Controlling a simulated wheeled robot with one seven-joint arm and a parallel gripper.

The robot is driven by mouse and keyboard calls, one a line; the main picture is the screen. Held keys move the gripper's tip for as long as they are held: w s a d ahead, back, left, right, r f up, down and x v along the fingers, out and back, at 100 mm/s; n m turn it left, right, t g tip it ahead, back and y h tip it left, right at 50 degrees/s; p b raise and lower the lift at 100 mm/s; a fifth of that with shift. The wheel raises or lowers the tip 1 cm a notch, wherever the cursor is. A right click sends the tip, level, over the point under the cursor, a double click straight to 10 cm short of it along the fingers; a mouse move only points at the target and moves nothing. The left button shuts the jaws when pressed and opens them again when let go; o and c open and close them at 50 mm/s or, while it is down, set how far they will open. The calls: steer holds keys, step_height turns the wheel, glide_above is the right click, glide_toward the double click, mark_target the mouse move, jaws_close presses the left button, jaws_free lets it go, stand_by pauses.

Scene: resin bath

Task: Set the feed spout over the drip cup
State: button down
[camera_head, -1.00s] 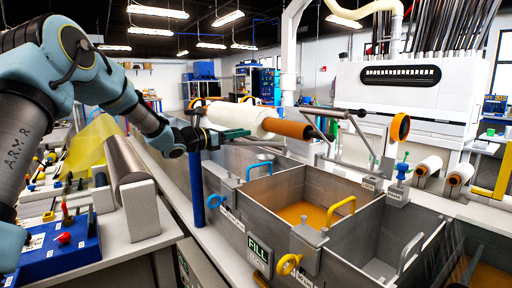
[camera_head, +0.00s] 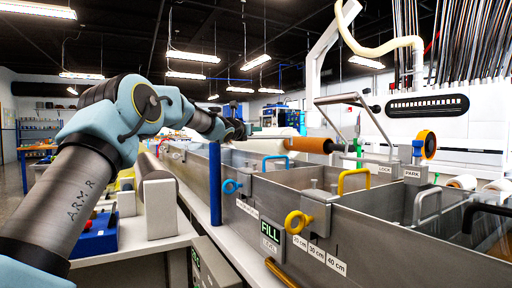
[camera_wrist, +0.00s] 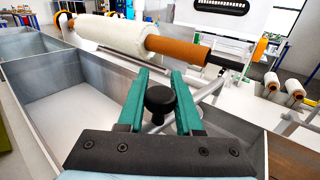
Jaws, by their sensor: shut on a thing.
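In the wrist view, my gripper (camera_wrist: 159,98) has its two green fingers on either side of a round black knob (camera_wrist: 160,101) and is shut on it. The knob sits above a grey metal bath compartment. Metal rods show just behind it; I cannot tell whether it belongs to the feed spout. In the head view, my gripper (camera_head: 241,130) is over the far left part of the bath, its fingertips hard to make out. I cannot clearly identify the feed spout or the drip cup in either view.
A white roll on an orange-brown core (camera_wrist: 165,45) lies across the bath close beyond my fingers. The metal bath (camera_head: 385,225) has several compartments, with blue (camera_head: 232,186) and yellow (camera_head: 297,222) valve handles in front. A bent metal frame (camera_head: 340,100) stands behind.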

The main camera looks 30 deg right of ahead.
steer(key=shift+w+f+n+t+y+b, duration=0.1)
steer(key=shift+w+n+t+y+b, duration=0.75)
steer(key=shift+b, duration=1.15)
steer(key=shift+w, duration=0.25)
steer(key=c, duration=0.6)
jaws_free()
steer(key=b+v, duration=0.6)
steer(key=v, duration=0.4)
steer(key=shift+s+a+f+b, duration=0.1)
steer(key=shift+s+a+b, duration=0.15)
steer(key=shift+a+b, duration=0.05)
